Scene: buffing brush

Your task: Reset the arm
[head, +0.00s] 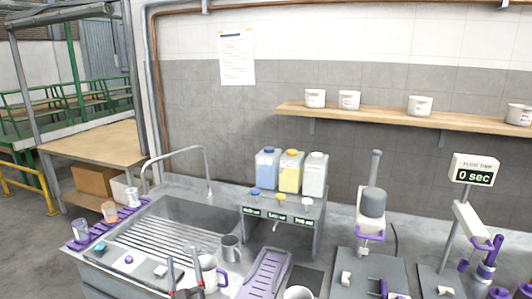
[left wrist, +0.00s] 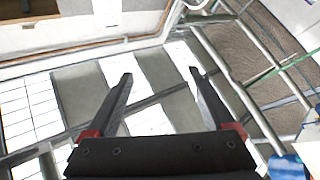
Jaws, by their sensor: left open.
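My left gripper (head: 184,262) shows at the bottom edge of the head view, in front of the sink counter, its two dark fingers apart and pointing up. In the left wrist view the same gripper (left wrist: 161,76) is open with nothing between its fingers. Behind the fingers that view shows the ceiling, roof beams and bright panels. A white and purple mug (head: 208,272) is just right of the gripper in the head view; I cannot tell whether they touch. My right gripper is not in view.
A metal sink (head: 190,222) with a tap lies behind the gripper. A grey cup (head: 230,248), a purple tray (head: 265,275) and a dispenser stand (head: 285,212) are to the right. Machines (head: 372,225) stand farther right. A wooden shelf (head: 385,112) holds several white pots.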

